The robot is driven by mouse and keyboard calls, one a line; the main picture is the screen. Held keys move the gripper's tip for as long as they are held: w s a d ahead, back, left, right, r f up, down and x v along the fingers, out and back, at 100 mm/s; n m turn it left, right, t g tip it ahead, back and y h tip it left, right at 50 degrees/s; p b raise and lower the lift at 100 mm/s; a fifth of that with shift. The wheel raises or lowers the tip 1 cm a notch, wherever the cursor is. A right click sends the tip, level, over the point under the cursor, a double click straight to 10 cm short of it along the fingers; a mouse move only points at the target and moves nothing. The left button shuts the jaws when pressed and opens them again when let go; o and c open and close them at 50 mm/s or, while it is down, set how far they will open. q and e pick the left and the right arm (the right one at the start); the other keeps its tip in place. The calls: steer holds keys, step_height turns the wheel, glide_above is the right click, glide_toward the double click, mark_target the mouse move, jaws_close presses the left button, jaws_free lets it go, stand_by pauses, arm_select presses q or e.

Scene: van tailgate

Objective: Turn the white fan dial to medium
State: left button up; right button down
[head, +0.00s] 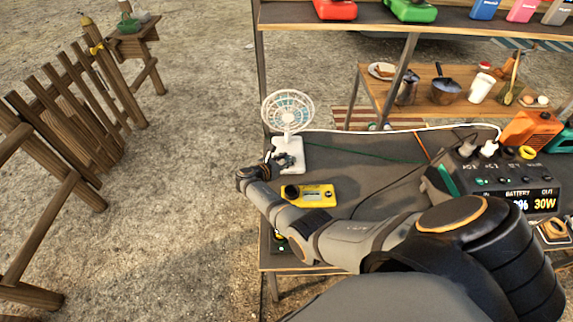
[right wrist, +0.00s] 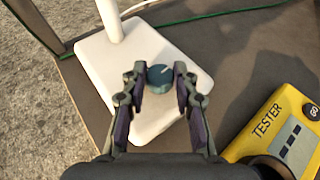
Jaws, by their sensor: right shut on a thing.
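The white fan (head: 288,112) stands upright at the left end of the grey-topped table, its round cage above a white base (head: 290,152). In the right wrist view the base (right wrist: 160,112) fills the middle, with the fan's post at its upper left. The dial (right wrist: 160,77) is a dark blue-grey round knob with a light pointer line, directed to the upper right. My right gripper (head: 284,158) is over the base. In the right wrist view its two fingers (right wrist: 160,80) are shut on the dial, one on each side. Setting marks around the dial cannot be read. My left gripper is not in view.
A yellow tester (head: 310,195) lies just right of the gripper, close to my arm. A power station (head: 495,185) with a lit display stands at the right. A white cable and green cords run across the table. A shelf is above.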

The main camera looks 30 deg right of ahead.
steer(key=shift+w+r+m+g+b, duration=0.1)
steer(key=shift+w+m+g+b, duration=0.05)
steer(key=shift+m+g+b, duration=0.15)
steer(key=c, duration=1)
jaws_free()
steer(key=shift+c, duration=0.2)
steer(key=shift+a, duration=0.2)
steer(key=v, duration=0.7)
